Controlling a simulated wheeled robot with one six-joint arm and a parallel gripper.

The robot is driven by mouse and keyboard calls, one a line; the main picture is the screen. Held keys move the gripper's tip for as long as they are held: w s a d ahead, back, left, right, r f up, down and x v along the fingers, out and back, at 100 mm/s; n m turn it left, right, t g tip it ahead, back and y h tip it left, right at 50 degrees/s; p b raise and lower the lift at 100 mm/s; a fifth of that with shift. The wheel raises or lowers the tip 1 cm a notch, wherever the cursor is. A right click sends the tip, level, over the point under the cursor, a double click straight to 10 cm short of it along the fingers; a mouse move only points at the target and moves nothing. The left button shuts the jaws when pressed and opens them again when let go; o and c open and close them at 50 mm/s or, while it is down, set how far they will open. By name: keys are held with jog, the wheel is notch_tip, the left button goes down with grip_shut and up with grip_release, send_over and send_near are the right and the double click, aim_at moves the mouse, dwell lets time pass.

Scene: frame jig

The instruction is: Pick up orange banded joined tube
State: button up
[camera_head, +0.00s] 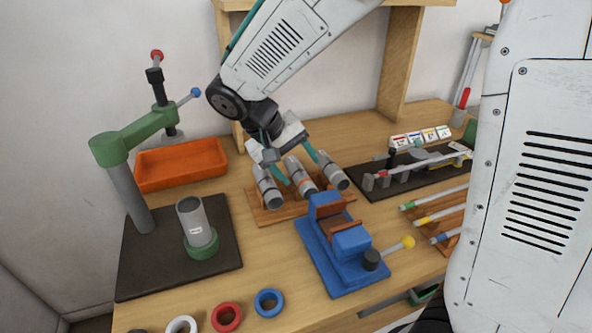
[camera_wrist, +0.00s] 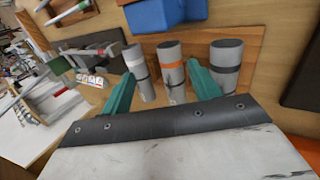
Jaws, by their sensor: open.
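The orange banded joined tube (camera_head: 306,186) is a grey tube with an orange band, lying tilted in the middle of three tubes on a wooden rack (camera_head: 262,216). It also shows in the wrist view (camera_wrist: 175,88). My gripper (camera_head: 303,171) is open and above the rack, its teal fingers either side of the orange banded tube in the picture. In the wrist view my gripper (camera_wrist: 162,69) has the orange banded tube and a dark banded tube (camera_wrist: 139,66) between its fingertips. I cannot tell whether the fingers touch any tube.
Another dark banded tube (camera_wrist: 226,60) is close beside the right finger in the wrist view. A blue vise (camera_head: 345,265) stands just in front of the rack. A green press (camera_head: 122,150) and an orange tray (camera_head: 180,178) are left. Coloured rods (camera_head: 440,216) lie right.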

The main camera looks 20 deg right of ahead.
aim_at(304, 186)
jog(key=x, duration=0.2)
jog(key=a+x, duration=0.1)
jog(key=x, duration=0.4)
jog(key=shift+w+a+f, duration=0.15)
jog(key=shift+a+f, duration=0.05)
jog(key=shift+f, duration=0.15)
grip_shut()
